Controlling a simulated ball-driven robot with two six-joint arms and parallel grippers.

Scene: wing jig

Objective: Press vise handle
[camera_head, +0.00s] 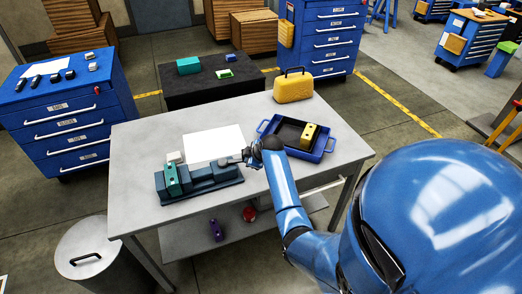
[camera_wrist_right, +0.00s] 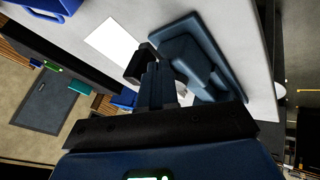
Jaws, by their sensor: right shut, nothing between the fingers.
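The dark blue vise (camera_head: 212,183) lies on the grey workbench. A teal block with holes (camera_head: 171,179) stands upright at its left end. My right gripper (camera_head: 246,156) is at the vise's right end, with its shut fingertips close to the handle area. The gripper hides part of that end, and I cannot tell whether it touches the handle. In the right wrist view the shut fingers (camera_wrist_right: 150,68) point toward the vise body (camera_wrist_right: 205,65), with nothing seen between them. My left gripper is out of view.
The workbench (camera_head: 140,145) also holds a white sheet (camera_head: 214,144), a small white block (camera_head: 175,157) and a blue tray (camera_head: 331,148) with a yellow block (camera_head: 309,135). A yellow case (camera_head: 293,87) stands at the back. The bench's left end is clear.

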